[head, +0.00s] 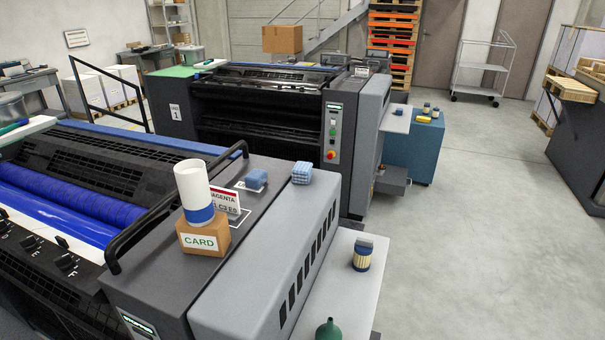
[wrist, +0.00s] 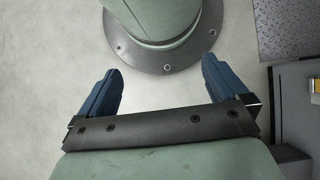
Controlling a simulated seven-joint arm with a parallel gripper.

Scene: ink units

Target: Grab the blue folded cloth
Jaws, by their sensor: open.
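A white and blue roll (head: 195,188) stands on a cardboard box marked CARD (head: 203,240), left of the bundles, beside the magenta sign (head: 225,201). A black handrail (head: 172,205) runs along the press. A side shelf (head: 345,285) holds a jar (head: 361,255) and a green funnel (head: 328,330).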

